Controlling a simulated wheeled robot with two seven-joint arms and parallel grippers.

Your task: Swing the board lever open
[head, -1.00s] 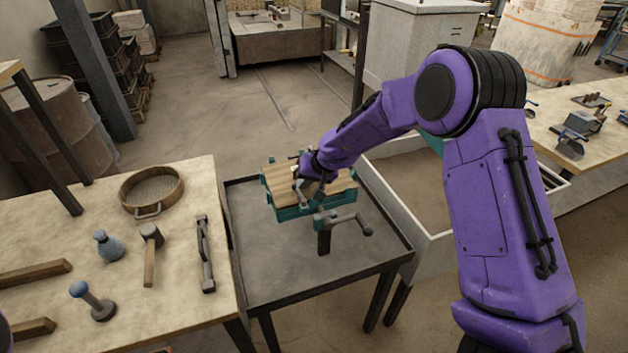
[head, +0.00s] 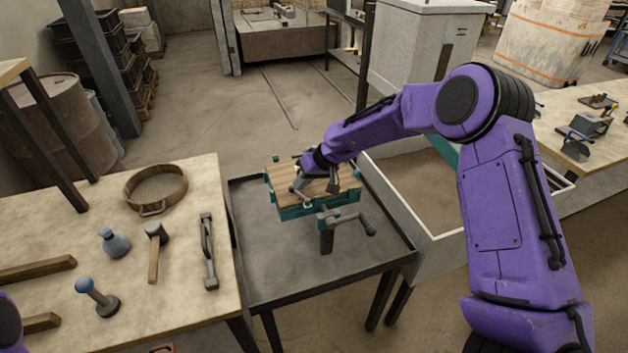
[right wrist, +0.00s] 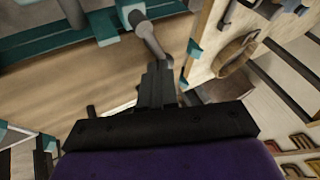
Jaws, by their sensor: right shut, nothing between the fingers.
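A wooden board (head: 287,176) in a teal frame (head: 305,211) sits on a stand over the dark metal table. It also shows in the right wrist view (right wrist: 70,85). A grey lever (right wrist: 151,40) with a round pivot is at the frame's edge in that view. My right gripper (right wrist: 158,82) is shut and empty, its fingertips close to the lever's free end; I cannot tell whether they touch. In the head view my right gripper (head: 303,182) is low over the board and partly hides it. My left gripper is out of view.
A grey crank-like handle (head: 348,222) sticks out at the frame's front right. A sand-filled bin (head: 412,190) stands on the right.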

